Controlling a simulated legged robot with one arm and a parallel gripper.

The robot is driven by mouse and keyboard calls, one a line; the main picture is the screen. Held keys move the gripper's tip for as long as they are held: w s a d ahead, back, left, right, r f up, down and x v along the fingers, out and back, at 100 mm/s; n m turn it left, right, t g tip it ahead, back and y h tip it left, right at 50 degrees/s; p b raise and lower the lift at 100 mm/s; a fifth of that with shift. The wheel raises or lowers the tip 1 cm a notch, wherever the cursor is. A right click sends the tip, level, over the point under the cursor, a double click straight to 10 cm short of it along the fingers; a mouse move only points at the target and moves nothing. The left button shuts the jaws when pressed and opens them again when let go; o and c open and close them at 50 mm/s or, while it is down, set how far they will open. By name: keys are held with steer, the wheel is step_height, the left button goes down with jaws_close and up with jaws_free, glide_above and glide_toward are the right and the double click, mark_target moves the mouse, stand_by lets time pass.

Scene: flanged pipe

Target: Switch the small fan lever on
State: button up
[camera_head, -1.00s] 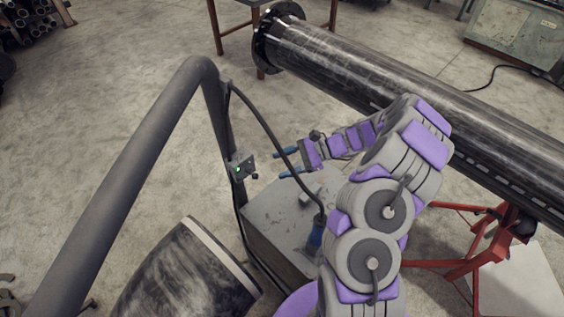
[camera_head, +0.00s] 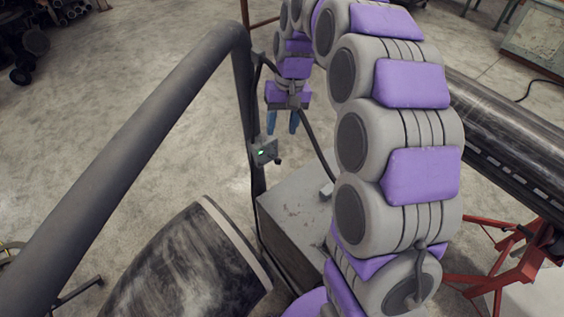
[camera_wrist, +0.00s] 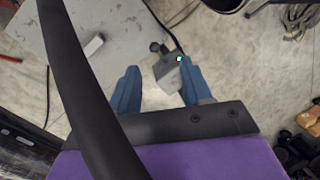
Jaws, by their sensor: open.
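The small grey switch box (camera_head: 264,151) with a green light is mounted on the dark upright post. A small dark knob, probably the lever, sticks out at its lower right. In the wrist view the switch box (camera_wrist: 172,70) shows beyond the fingers, close to the right one, with the dark knob at its upper left. My gripper (camera_head: 282,124) is open, its blue fingers pointing down just above and behind the box in the head view. In the wrist view my gripper (camera_wrist: 157,84) has nothing between its fingers; I cannot tell whether the right finger touches the box.
A dark hose (camera_wrist: 75,70) crosses in front of the left finger in the wrist view. A thick grey bent pipe (camera_head: 140,160) runs along the left. A grey metal cabinet (camera_head: 295,225) stands below the box. A large dark pipe (camera_head: 510,130) lies at right on a red stand (camera_head: 510,265).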

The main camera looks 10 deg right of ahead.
steer(key=a+r+n+t+h, duration=0.1)
steer(key=a+r+n+h, duration=0.1)
steer(key=a+r, duration=0.15)
glide_toward(277, 159)
steer(key=f, duration=0.6)
steer(key=f+b, duration=0.1)
steer(key=f, duration=0.2)
steer(key=shift+d, duration=0.3)
steer(key=shift+d+f, duration=0.25)
steer(key=shift+d, duration=0.2)
steer(key=shift+a, duration=0.75)
steer(key=shift+c, duration=0.3)
steer(key=shift+a, duration=0.4)
steer(key=shift+c, duration=1.4)
steer(key=shift+d, duration=0.7)
steer(key=c, duration=0.4)
steer(key=shift+a, duration=0.25)
jaws_close()
